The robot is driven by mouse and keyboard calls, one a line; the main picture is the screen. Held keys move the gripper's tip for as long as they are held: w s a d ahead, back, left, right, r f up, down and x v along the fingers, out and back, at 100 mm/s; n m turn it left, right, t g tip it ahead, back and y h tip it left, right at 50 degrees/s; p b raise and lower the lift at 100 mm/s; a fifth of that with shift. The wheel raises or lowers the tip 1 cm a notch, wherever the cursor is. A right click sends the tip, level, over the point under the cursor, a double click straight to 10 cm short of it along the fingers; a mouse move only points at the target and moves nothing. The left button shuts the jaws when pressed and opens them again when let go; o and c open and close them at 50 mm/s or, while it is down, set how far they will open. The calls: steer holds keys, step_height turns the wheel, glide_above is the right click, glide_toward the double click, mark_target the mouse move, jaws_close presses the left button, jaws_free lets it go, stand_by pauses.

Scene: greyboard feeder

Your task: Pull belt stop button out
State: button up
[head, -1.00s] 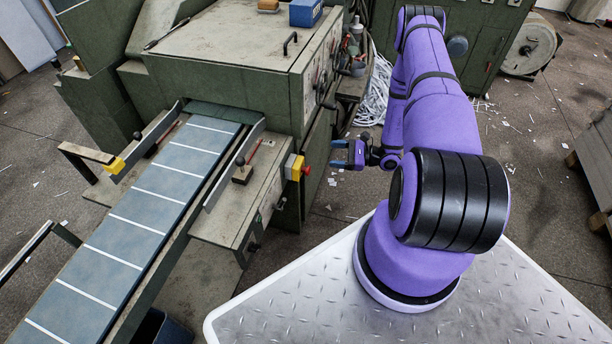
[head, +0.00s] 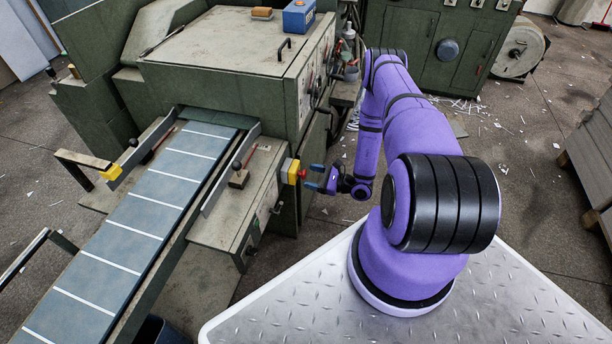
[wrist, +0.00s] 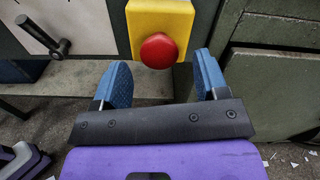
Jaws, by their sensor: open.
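The belt stop button is a red mushroom knob (wrist: 159,51) on a yellow box (wrist: 143,17), at the upper middle of the wrist view. In the head view the red button (head: 303,173) faces right from the yellow box (head: 289,170) at the end of the belt table. My gripper (head: 312,178) is just right of the button in the head view. In the wrist view my gripper (wrist: 163,80) is open, with one blue finger to each side below the button. The fingers hold nothing, and I cannot tell how deep the gap to the knob is.
The belt (head: 143,213) with white cross lines runs along the left. The green machine (head: 225,60) stands behind the box. A black handle (wrist: 60,46) sticks out at the left of the wrist view. The floor right of the box is clear near my gripper.

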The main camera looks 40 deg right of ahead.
steer(key=shift+x, duration=1.35)
steer(key=shift+c, duration=0.2)
jaws_close()
steer(key=shift+s+d, duration=0.4)
steer(key=shift+s, duration=0.05)
steer(key=shift+o, duration=0.2)
jaws_free()
steer(key=shift+s, duration=0.1)
steer(key=v, duration=1)
steer(key=shift+s+d, duration=0.25)
steer(key=shift+s, duration=0.05)
